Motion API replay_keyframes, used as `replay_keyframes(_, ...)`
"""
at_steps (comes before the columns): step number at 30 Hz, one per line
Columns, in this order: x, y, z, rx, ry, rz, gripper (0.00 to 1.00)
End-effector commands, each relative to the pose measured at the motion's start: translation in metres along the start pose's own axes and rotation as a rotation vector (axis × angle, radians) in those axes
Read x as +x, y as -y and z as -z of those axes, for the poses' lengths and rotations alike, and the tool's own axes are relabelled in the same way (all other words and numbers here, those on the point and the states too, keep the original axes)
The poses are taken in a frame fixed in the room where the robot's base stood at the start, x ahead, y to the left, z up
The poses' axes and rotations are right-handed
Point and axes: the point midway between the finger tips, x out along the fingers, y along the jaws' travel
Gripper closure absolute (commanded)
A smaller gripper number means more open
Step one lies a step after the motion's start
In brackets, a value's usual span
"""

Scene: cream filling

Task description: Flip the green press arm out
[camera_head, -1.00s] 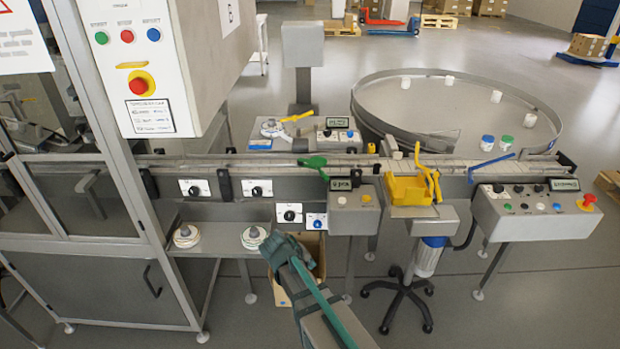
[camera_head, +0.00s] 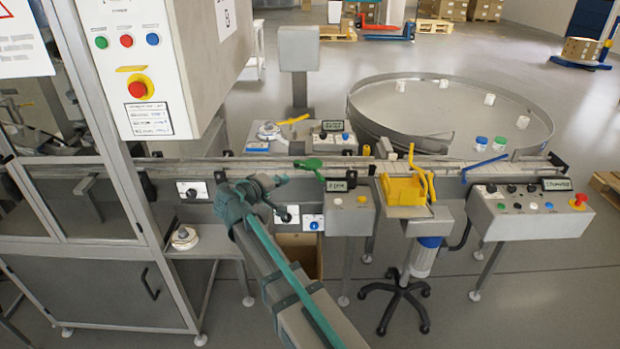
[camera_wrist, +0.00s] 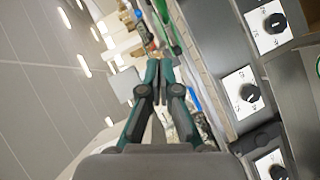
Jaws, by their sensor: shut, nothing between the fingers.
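The green press arm (camera_head: 309,165) sits on the conveyor's near edge, above the grey control box with a small display. In the wrist view a long green piece (camera_wrist: 166,28), apparently this arm, lies ahead of my fingertips. My gripper (camera_head: 285,180) is just left of and slightly below the green arm in the head view. Its two fingers (camera_wrist: 159,66) meet at the tips in the wrist view, with nothing held. I see no clear contact with the green arm; the exact gap cannot be told.
The conveyor rail (camera_head: 420,160) runs across behind the gripper. Black knobs on white plates (camera_wrist: 274,23) line its front at the right of the wrist view. A yellow part (camera_head: 405,188) and a blue lever (camera_head: 485,166) stand to the right. A turntable (camera_head: 450,105) lies behind.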

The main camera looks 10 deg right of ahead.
Motion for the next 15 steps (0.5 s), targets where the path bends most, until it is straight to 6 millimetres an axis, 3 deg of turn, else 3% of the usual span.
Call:
replay_keyframes(8,0.005,0.000,0.001,0.000,0.001,0.001,1.00)
replay_keyframes(15,0.037,-0.002,0.002,0.000,0.004,0.001,1.00)
